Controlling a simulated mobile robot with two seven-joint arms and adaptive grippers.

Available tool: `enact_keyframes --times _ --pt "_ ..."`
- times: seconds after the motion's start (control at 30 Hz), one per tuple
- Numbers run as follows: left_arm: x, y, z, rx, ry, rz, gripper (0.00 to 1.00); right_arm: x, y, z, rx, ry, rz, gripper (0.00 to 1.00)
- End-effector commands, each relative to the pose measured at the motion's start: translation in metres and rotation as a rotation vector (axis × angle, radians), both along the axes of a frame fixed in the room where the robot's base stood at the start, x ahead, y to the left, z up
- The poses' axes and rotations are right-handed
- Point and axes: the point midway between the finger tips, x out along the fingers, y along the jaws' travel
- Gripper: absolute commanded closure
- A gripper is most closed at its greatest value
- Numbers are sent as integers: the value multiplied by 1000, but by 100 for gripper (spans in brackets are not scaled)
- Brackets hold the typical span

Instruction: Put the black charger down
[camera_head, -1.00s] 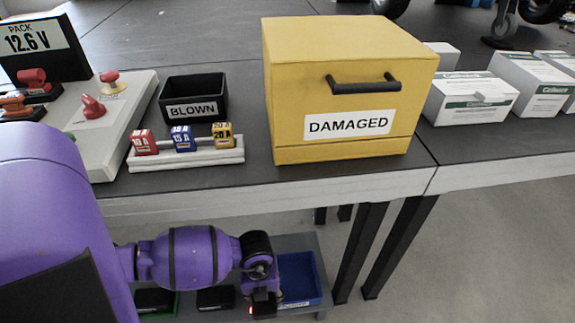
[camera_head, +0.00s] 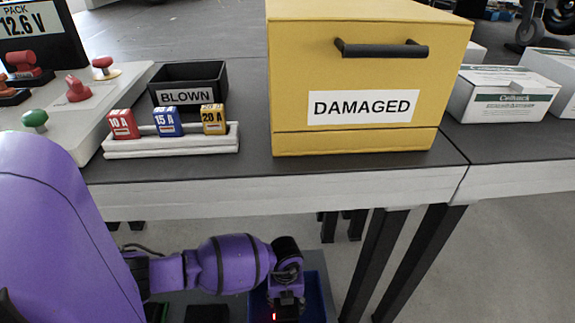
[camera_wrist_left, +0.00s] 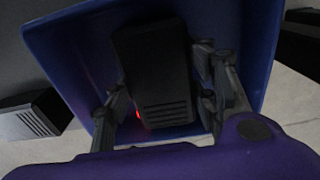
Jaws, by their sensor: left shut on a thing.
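My left gripper (camera_head: 286,302) is low beside the table, over the blue bin (camera_head: 315,290). In the left wrist view the left gripper (camera_wrist_left: 168,108) is shut on the black charger (camera_wrist_left: 152,60), a dark block with ridges at its near end and a red light beside it. The charger is within the outline of the blue bin (camera_wrist_left: 72,52), between its walls. I cannot tell whether it touches the bin floor. My right gripper is not in view.
Another black block (camera_head: 207,313) lies on the low shelf left of the bin. Above are the table with the yellow DAMAGED box (camera_head: 290,95), a black BLOWN bin (camera_head: 215,78) and a fuse rack (camera_head: 175,146). Table legs (camera_head: 420,260) stand right of the bin.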

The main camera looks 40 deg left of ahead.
Motion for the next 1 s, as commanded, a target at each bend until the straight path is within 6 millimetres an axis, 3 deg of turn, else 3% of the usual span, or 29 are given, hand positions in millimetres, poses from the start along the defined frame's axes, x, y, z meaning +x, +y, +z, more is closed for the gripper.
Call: enact_keyframes --times 0.37,0.4,0.53,0.87,1.0 --pt "2 0 -4 1 -5 -1 89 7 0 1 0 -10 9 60" --pt "2 0 -5 0 -4 -1 46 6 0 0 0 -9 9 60" --pt "2 0 -4 0 -4 -1 29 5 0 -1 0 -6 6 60" --pt "2 0 -4 1 -3 -1 29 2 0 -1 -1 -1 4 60" --pt "2 1 5 2 -6 -1 29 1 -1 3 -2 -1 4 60"
